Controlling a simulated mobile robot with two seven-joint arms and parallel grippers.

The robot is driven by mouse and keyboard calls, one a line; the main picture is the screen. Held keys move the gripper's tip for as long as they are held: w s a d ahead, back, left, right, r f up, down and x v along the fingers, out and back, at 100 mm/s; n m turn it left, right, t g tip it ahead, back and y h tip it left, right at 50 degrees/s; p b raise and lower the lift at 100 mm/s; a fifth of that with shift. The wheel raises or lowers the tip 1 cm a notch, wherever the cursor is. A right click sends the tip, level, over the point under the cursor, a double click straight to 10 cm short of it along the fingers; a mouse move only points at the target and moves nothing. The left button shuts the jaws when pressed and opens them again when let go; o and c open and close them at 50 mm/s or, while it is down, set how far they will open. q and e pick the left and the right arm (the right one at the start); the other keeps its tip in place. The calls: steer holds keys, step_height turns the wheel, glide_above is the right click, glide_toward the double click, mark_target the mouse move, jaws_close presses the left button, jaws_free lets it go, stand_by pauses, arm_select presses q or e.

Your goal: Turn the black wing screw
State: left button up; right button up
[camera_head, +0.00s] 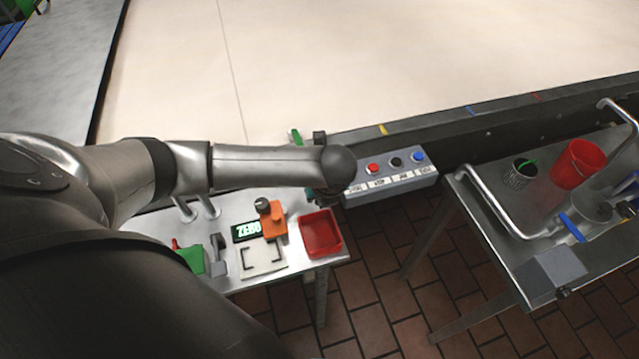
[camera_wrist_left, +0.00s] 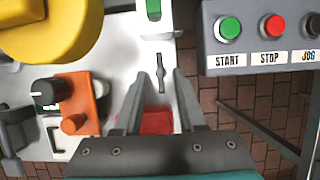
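The black wing screw (camera_wrist_left: 160,72) is a small, thin dark piece on a light metal surface in the left wrist view. It points along the gap between my left fingers. My left gripper (camera_wrist_left: 161,76) is open, with one finger on each side of the screw and a gap to each. I cannot tell how far above the screw the fingertips are. In the head view my left arm covers the gripper and the screw.
A control box (camera_head: 390,178) with START, STOP and other buttons is close on the right. A red tray (camera_head: 321,234), an orange block with a black knob (camera_wrist_left: 84,102) and a yellow round part (camera_wrist_left: 45,25) are nearby. A second table (camera_head: 490,255) stands at the right.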

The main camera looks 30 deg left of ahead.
arm_select(q)
steer(key=shift+f, duration=0.15)
jaws_close()
stand_by(0.6)
